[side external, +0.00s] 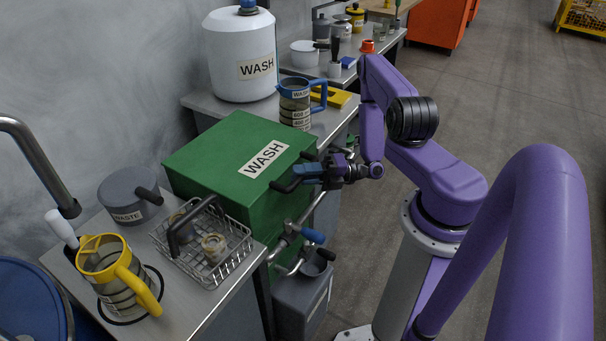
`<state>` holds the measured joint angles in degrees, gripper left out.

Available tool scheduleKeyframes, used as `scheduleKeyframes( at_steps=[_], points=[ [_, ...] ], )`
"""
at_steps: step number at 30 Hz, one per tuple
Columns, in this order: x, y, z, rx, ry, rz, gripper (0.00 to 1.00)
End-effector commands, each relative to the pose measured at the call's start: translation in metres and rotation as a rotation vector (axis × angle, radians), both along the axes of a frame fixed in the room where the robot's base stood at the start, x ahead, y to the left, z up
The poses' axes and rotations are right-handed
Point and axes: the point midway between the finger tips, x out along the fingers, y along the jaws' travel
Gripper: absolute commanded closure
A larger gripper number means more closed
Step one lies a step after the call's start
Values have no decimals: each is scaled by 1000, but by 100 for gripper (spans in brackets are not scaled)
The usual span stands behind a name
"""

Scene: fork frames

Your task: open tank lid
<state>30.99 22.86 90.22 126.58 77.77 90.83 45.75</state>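The green tank (222,200) stands in the middle of the side external view, between two metal benches. Its flat green lid (215,150) bears a white "WASH" label and looks closed and level. A dark handle (283,187) sticks out from the lid's front right edge. My gripper (301,173) is at this handle, reaching in from the right. Its fingers overlap the handle in the picture. They are small and dark here, so I cannot tell whether they are shut on it or only beside it.
A pipe with a blue-handled valve (312,235) runs below the handle, above a grey container (302,295). A wire basket (205,245), a grey waste pot (128,200) and a yellow jug (112,272) stand on the near bench. A blue-handled jug (295,103) stands behind the tank.

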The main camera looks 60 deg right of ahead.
Motion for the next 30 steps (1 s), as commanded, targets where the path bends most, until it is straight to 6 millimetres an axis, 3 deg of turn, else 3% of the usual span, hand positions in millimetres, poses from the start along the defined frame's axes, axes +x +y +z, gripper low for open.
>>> scheduleKeyframes(
  at_steps=[14,30],
  points=[
    [0,0,12,0,30,0,100],
    [8,0,73,-6,199,1,100]
  ],
)
